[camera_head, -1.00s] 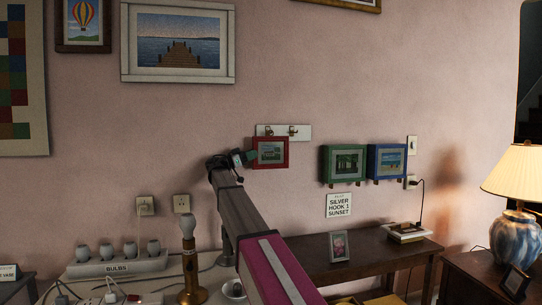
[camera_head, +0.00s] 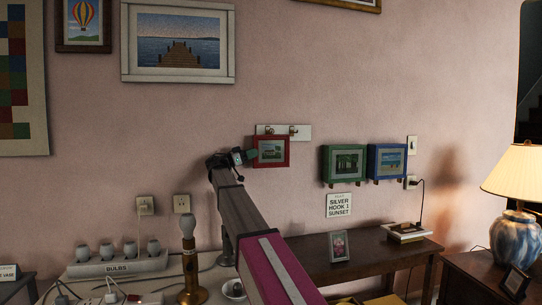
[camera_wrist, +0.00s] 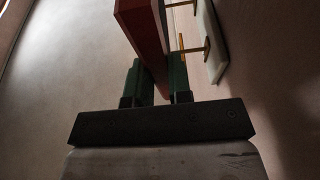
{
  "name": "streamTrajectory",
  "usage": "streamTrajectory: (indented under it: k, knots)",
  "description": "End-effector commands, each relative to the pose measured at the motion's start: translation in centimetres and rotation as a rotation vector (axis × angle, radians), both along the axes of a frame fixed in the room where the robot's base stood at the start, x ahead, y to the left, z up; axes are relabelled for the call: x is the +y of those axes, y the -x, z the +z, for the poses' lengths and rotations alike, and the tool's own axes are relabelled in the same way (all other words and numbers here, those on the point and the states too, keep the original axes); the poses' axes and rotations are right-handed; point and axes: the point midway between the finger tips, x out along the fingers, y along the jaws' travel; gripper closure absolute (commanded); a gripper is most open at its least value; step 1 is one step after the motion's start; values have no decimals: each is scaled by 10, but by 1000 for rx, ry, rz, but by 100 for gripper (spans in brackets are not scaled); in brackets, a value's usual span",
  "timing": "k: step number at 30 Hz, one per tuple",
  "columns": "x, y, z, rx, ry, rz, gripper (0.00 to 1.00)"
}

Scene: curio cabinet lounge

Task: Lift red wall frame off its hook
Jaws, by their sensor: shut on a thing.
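The red wall frame (camera_head: 271,152) holds a small landscape picture and is at the wall just below a white hook plate (camera_head: 305,132) with small hooks. My gripper (camera_head: 246,156) is at the frame's left edge. In the wrist view, the green fingers of my gripper (camera_wrist: 160,82) are shut on the side of the red frame (camera_wrist: 143,30). The hook plate (camera_wrist: 208,45) and brass hooks (camera_wrist: 188,50) show close behind the frame there. I cannot tell whether the frame still rests on a hook.
A green frame (camera_head: 343,164) and a blue frame (camera_head: 387,161) are on the wall to the right, above a sign (camera_head: 339,205). Below is a brown table (camera_head: 308,257) with a small photo frame (camera_head: 338,246). A brass lamp base with a bulb (camera_head: 189,265) stands left of my arm.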

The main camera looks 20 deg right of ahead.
Motion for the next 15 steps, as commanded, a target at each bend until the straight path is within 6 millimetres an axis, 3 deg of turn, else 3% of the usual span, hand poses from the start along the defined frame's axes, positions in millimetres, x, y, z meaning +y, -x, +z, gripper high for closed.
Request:
streamTrajectory:
  k: [15]
  knots:
    - [0,19,0,0,2,0,100]
